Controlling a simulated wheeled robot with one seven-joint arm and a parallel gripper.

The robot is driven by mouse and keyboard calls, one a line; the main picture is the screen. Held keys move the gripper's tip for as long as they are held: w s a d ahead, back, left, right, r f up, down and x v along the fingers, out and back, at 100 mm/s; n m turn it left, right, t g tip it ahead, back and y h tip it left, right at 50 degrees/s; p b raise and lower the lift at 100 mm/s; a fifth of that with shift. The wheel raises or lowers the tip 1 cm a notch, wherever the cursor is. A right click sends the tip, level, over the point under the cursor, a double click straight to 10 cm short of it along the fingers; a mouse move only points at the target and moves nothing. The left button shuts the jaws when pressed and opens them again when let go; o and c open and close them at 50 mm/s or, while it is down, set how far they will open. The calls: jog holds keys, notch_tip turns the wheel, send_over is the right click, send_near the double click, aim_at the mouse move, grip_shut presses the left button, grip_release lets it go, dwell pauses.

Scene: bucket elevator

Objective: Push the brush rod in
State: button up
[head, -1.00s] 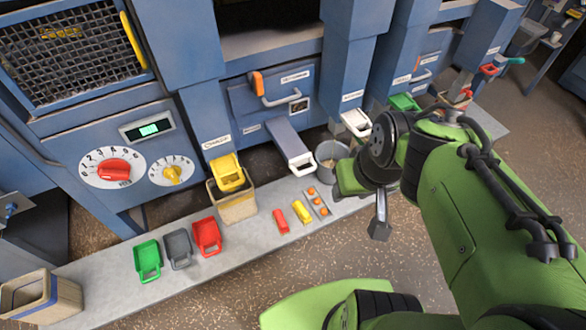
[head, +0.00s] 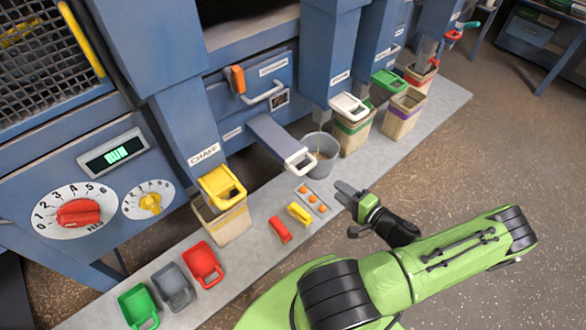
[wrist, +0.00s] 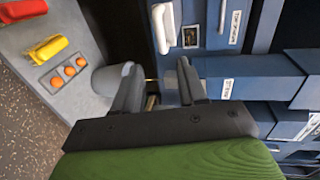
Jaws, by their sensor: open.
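No part is labelled clearly enough for me to tell which is the brush rod. A teal handle (head: 468,25) and a red handle (head: 453,36) stick out at the far right of the machine in the head view; both are small there. My gripper (head: 348,211) is open and empty, above the front edge of the grey ledge, well to the left of and nearer than those handles. In the wrist view its two fingers (wrist: 157,68) are apart with nothing between them. Neither coloured handle shows in the wrist view.
A grey bucket (head: 320,155) and a pale-handled chute (head: 280,143) stand beyond my gripper. Coloured scoops, bins and small blocks occupy the ledge (head: 455,98). A tray of orange balls (head: 312,198) lies close by. Brown floor at right is open.

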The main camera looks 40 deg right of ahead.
aim_at(308, 166)
jog(key=x, duration=1.5)
jog(key=shift+w+f+b, duration=0.1)
jog(key=shift+w+b, duration=0.05)
jog(key=shift+b, duration=0.25)
grip_shut()
